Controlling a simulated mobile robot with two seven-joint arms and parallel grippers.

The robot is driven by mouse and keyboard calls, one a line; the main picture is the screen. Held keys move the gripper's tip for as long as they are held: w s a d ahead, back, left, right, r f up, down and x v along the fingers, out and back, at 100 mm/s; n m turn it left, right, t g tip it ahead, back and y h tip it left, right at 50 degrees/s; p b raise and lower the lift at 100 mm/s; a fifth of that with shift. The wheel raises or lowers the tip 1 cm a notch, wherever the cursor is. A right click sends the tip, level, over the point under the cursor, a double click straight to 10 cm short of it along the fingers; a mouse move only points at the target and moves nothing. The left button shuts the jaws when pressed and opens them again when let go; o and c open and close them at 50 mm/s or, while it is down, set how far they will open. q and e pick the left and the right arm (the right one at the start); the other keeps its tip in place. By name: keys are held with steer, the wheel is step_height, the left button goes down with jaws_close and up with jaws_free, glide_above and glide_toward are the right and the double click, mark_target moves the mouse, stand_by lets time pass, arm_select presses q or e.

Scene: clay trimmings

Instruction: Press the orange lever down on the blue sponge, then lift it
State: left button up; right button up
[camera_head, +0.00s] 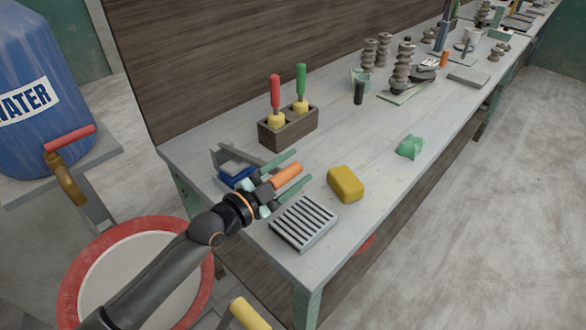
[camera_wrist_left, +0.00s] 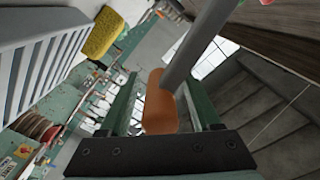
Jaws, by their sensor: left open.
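The orange lever grip (camera_head: 287,175) points to the right above the near left end of the workbench. The blue sponge (camera_head: 236,177) lies at its left in a grey metal frame, partly covered by my gripper and the lever's mount. My left gripper (camera_head: 303,166) is open, with one green finger on each side of the orange grip. In the left wrist view the orange grip (camera_wrist_left: 159,102) stands between the two fingers with a grey rod running up from it. I cannot tell whether either finger touches it. My right gripper is not in view.
A grey slatted rack (camera_head: 303,222) lies just in front of the gripper, and a yellow sponge (camera_head: 345,184) to its right. Behind stands a wooden block (camera_head: 289,128) with red- and green-handled tools. A green lump (camera_head: 410,146) lies farther right. The bench between is clear.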

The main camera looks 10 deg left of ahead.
arm_select(q)
jaws_close()
stand_by(0.5)
stand_by(0.9)
